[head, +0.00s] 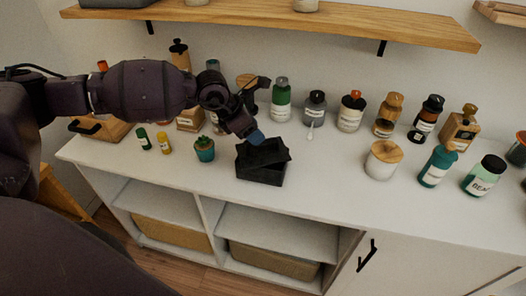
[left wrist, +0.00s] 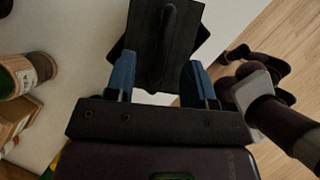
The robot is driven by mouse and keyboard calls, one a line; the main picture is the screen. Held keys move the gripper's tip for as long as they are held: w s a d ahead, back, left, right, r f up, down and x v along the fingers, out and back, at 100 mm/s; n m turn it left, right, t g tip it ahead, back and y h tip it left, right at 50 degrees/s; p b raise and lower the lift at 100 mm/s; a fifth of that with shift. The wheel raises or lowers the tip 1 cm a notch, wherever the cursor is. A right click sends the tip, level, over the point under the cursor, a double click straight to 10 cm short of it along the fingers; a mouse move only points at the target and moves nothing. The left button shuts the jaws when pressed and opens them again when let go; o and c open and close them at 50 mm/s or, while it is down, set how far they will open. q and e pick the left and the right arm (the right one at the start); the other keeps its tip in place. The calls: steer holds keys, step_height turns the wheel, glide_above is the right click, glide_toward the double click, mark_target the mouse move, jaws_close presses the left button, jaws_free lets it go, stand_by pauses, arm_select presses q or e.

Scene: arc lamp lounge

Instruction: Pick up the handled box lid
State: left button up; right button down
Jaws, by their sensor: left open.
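The black handled box lid (head: 268,152) lies skewed on top of a small black box (head: 260,173) on the white cabinet top in the head view. In the left wrist view the lid (left wrist: 182,55) is a dark plate with a raised bar handle (left wrist: 166,32). My left gripper (head: 253,133) is just above the lid, its blue fingertip close to the lid's far edge. In the left wrist view my left gripper (left wrist: 158,75) is open, with one blue finger on each side of the lid's near part. Whether the fingers touch it cannot be told. My right gripper is not in view.
A teal pot with a plant (head: 204,150) stands left of the box. Several bottles line the back, including a green one (head: 281,100). A wooden-lidded white jar (head: 382,160) stands to the right. A wooden shelf (head: 280,22) hangs above. The counter's front edge is close.

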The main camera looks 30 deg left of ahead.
mark_target(263, 147)
arm_select(q)
steer(key=shift+x, duration=2.7)
steer(key=shift+s, duration=0.15)
jaws_close()
